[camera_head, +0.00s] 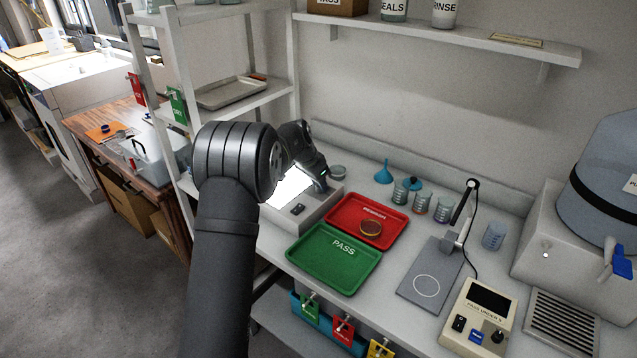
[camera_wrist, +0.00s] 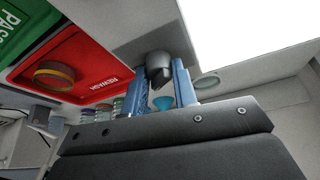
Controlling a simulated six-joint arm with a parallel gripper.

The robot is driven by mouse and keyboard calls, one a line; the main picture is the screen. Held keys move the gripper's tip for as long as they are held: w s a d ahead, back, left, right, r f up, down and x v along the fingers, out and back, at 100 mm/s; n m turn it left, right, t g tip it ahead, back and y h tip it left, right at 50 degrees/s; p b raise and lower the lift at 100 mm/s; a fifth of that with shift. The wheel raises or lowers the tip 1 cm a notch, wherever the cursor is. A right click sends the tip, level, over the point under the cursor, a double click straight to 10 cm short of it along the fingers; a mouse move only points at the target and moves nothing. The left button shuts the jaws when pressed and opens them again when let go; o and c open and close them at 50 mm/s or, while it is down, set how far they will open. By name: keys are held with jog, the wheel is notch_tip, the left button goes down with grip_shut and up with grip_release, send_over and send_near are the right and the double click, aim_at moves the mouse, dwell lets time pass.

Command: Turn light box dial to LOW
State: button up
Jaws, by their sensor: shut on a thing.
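The light box (camera_head: 312,208) stands on the bench with its bright panel (camera_head: 287,187) lit; the panel also fills the upper right of the wrist view (camera_wrist: 250,28). My gripper (camera_head: 321,186) reaches over the box's back right part. In the wrist view, its two blue fingers (camera_wrist: 162,82) stand on either side of the black dial (camera_wrist: 159,66) and are shut on it. The dial's pointer and its LOW marking cannot be made out. In the head view the dial is hidden by my gripper.
A red REWASH tray (camera_head: 343,236) holding a round amber dish (camera_head: 371,228) and a green PASS tray (camera_head: 318,273) lie right beside the light box. Several beakers, a blue funnel (camera_head: 384,173) and a stand (camera_head: 455,238) are farther right. A shelf rack (camera_head: 188,85) stands close left.

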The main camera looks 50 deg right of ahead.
jog(key=n+t, duration=0.1)
jog(key=n, duration=0.1)
jog(key=n+t, duration=0.1)
jog(key=n, duration=0.2)
jog(key=shift+s, duration=0.2)
jog(key=n+t, duration=0.1)
jog(key=n, duration=0.2)
jog(key=n+y, duration=0.1)
jog(key=n, duration=0.2)
jog(key=shift+t, duration=0.4)
jog(key=shift+s, duration=0.1)
jog(key=o, duration=1)
jog(key=v, duration=1.7)
jog(key=shift+s+d+r, duration=0.2)
jog(key=shift+s, duration=0.05)
jog(key=shift+f, duration=0.1)
jog(key=x, duration=1.7)
jog(key=shift+w+a+f, duration=0.1)
jog(key=shift+w, duration=0.2)
